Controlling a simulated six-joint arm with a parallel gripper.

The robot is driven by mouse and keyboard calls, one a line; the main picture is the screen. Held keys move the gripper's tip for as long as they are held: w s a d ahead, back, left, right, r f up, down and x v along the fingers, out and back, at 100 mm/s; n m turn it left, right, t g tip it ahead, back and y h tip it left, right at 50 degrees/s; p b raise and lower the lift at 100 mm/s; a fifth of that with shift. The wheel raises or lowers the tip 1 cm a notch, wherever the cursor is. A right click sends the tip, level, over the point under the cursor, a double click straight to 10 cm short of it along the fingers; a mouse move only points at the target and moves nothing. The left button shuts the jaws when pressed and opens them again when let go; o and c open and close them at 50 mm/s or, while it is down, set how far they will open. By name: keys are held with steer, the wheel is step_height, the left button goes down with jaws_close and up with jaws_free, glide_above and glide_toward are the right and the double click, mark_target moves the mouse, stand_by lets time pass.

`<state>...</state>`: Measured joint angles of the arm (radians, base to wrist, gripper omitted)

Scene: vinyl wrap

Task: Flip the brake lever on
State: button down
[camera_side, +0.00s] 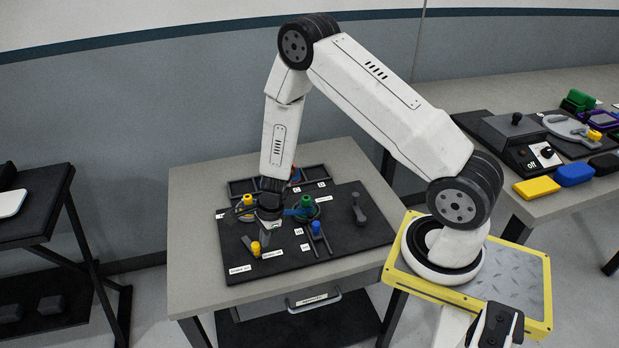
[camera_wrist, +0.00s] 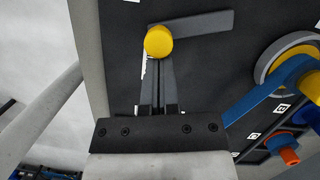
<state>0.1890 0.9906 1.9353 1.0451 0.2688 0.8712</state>
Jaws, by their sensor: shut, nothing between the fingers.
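A grey lever bar with a round yellow knob (camera_wrist: 158,40) lies on the dark panel in the wrist view. Its bar runs from the knob to the upper right. A lever with a yellow knob (camera_side: 255,248) shows near the front left of the panel (camera_side: 345,238) in the side view, and seems to be the same one. Small white labels (camera_side: 272,254) lie near it, too small to read surely. My gripper (camera_wrist: 158,92) is shut and empty, its fingertips pointing toward the knob. In the side view my gripper (camera_side: 268,216) is low over the panel, behind the knob. Contact cannot be told.
A blue lever (camera_side: 316,228) and a green knob (camera_side: 306,201) stand right of my gripper. Another yellow knob (camera_side: 248,200) is behind it, to the left. A dark lever (camera_side: 358,208) stands at the panel's right. The panel's front right is clear.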

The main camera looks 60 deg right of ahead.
mark_target(254, 248)
steer(key=shift+w+a+m, duration=0.15)
steer(key=shift+a+m, duration=0.6)
steer(key=shift+m, duration=0.45)
steer(key=shift+w+a, duration=0.35)
steer(key=shift+a, duration=0.4)
steer(key=shift+s, duration=0.15)
steer(key=shift+s+d, duration=0.6)
steer(key=shift+s, duration=0.15)
steer(key=shift+s+d, duration=0.55)
steer(key=shift+s, duration=0.2)
steer(key=v, duration=1)
steer(key=shift+s+a, duration=0.35)
